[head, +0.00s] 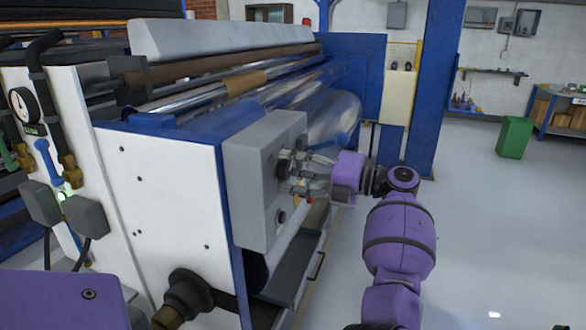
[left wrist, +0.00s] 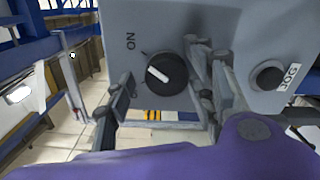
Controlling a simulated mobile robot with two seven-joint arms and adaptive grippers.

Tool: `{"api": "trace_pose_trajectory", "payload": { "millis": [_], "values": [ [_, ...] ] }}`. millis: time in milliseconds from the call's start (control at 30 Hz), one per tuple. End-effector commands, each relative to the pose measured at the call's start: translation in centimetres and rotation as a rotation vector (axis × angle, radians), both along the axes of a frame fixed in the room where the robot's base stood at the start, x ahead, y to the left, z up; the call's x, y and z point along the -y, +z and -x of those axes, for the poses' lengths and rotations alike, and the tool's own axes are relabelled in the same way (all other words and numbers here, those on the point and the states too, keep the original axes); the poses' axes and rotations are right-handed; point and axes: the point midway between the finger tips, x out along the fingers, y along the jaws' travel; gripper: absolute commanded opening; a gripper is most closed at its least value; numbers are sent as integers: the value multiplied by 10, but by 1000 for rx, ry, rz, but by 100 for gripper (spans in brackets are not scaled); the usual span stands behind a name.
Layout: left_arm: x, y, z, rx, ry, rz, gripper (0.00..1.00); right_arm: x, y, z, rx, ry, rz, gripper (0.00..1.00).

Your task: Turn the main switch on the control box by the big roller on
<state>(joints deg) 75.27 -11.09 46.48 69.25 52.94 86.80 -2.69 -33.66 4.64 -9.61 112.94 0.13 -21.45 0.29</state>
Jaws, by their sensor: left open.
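The grey control box (head: 264,180) is fixed to the end of the big roller machine. Its main switch is a round black knob (left wrist: 163,74) with a white mark, beside the word ON in the left wrist view. The mark runs from upper left to lower right; I cannot tell which end points. My left gripper (head: 292,175) is open at the box face, with one finger on each side of the knob. Whether the fingers touch it is unclear. In the head view the gripper partly hides the knob. My right gripper is not in view.
A black button (left wrist: 268,75) with a JOG label (left wrist: 289,77) sits on the same face, right of the fingers in the left wrist view. The big roller (head: 333,115) lies behind the box. A blue column (head: 435,90) stands behind my arm.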

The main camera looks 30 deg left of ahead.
Motion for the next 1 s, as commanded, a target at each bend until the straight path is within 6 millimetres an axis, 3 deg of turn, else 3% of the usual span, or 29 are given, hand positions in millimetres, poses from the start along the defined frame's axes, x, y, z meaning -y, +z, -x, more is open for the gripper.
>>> {"api": "trace_pose_trajectory", "payload": {
  "millis": [167,600,800,1000],
  "values": [
    [16,-1,-5,-2,-3,2,50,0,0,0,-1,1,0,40],
    [100,1,-25,1,-4,-1,50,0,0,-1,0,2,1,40],
    [115,1,-28,2,-1,-2,50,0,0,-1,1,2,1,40],
    [117,1,-28,3,-1,-2,50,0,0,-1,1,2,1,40]
  ]
}}
